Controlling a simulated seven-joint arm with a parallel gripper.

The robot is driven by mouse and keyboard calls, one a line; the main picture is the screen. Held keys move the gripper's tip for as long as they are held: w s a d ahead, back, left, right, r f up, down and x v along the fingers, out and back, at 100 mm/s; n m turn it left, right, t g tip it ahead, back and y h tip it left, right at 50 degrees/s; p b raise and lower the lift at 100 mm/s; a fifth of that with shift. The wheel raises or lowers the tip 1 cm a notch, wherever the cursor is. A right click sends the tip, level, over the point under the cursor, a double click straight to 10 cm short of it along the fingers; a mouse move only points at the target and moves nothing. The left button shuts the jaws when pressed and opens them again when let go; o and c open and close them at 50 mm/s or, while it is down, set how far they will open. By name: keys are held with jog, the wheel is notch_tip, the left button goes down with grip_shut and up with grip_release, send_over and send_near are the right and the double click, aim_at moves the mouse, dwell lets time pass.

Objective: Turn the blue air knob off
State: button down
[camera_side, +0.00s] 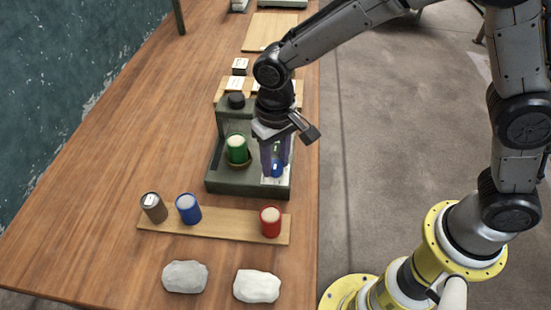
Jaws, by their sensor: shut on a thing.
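A dark green box-shaped unit (222,180) stands on the wooden table. A blue air knob (277,169) sits at its right side, above a white plate, partly hidden by my fingers. My gripper (274,167) points down from above and is shut on the blue knob. A green cylinder (237,149) with a pale top stands on the unit to the left of my gripper. The knob's exact turn angle and any markings are too small or hidden to tell.
A wooden strip (230,226) in front holds a brown cylinder (153,207), a blue cylinder (188,209) and a red cylinder (270,221). Two pale stones (185,276) lie nearer the front. The table's left side is clear; its right edge runs close beside the unit.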

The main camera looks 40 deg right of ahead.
aim_at(276, 163)
jog(key=m, duration=1.3)
jog(key=shift+r+m, duration=0.1)
jog(key=shift+m, duration=2.1)
jog(key=shift+c, duration=2.2)
grip_release()
notch_tip(276, 163, up, 14)
